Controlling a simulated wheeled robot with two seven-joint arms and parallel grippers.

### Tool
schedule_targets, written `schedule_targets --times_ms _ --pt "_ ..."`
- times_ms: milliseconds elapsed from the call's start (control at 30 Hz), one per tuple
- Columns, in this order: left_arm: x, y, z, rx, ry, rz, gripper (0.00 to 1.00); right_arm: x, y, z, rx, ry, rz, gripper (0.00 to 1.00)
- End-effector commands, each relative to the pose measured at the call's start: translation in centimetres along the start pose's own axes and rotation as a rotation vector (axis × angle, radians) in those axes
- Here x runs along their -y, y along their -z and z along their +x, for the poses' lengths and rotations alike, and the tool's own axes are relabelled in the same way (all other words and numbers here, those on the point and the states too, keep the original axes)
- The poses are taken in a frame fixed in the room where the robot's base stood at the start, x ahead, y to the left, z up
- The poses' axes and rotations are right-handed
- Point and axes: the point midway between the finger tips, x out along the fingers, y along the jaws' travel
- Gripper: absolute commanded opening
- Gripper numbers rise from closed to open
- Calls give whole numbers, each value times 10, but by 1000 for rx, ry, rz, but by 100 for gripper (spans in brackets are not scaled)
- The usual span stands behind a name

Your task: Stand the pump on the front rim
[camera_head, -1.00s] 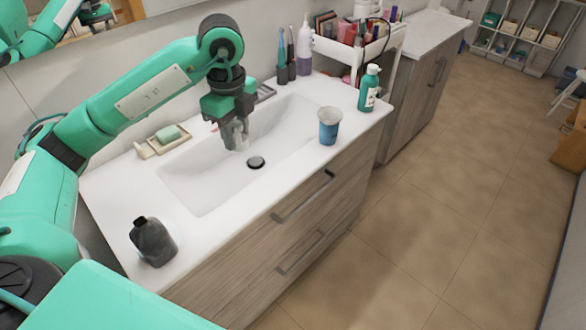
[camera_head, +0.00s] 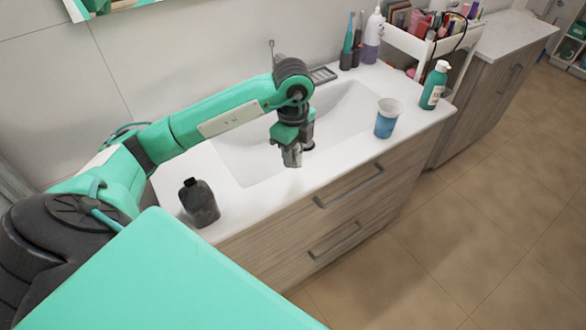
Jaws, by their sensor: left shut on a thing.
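My left gripper (camera_head: 292,157) points down over the front part of the white sink (camera_head: 235,150), close to the front rim (camera_head: 322,172). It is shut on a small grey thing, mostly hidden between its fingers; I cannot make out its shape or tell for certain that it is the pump. A dark grey bottle (camera_head: 199,203) with a black top stands at the left front. My right gripper is not in view.
A blue and white cup (camera_head: 387,118) stands on the front rim, right of the gripper. Dark-based brushes (camera_head: 351,45) and a lilac bottle (camera_head: 372,38) stand at the back. A white cart (camera_head: 408,42) holds cosmetics. The rim between dark bottle and cup is clear.

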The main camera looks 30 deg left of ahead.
Motion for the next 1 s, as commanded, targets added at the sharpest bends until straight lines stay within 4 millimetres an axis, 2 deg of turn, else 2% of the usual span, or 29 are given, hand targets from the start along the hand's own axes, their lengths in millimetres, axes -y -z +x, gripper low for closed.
schedule_targets --times_ms 100,333,567,967,1000 --pt "-1 0 18 1 -3 1 12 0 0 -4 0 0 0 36" --pt "0 0 34 0 -2 0 12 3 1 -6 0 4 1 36" --pt "-1 0 66 0 -2 1 12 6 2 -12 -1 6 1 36" --pt "0 0 75 1 1 1 12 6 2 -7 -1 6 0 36" --pt "0 0 73 1 1 1 40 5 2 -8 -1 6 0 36"
